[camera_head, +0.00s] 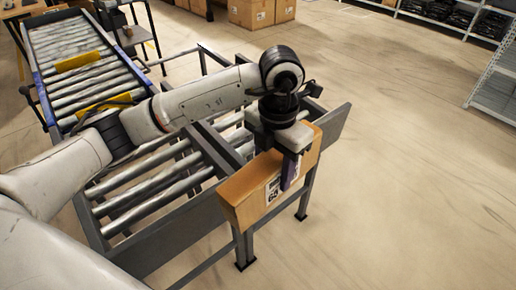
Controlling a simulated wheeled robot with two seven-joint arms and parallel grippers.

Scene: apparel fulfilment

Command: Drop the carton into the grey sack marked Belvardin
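A brown carton (246,190) with a white printed label on its near face is near the right end of the roller frame. My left gripper (290,165) is above and around it, with one dark purple finger against the labelled face. The other finger is hidden behind the carton. The gripper looks shut on the carton, which is tilted in the picture and at about the height of the frame's top edge. Whether the carton touches the frame is unclear. No grey sack marked Belvardin shows. My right gripper is not in view.
A grey metal roller frame (168,246) stands under my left arm. A blue-sided roller conveyor (38,84) with yellow strips is at the upper left. Brown boxes (252,12) stand at the back, and shelves (497,85) at the right. The floor at right is clear.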

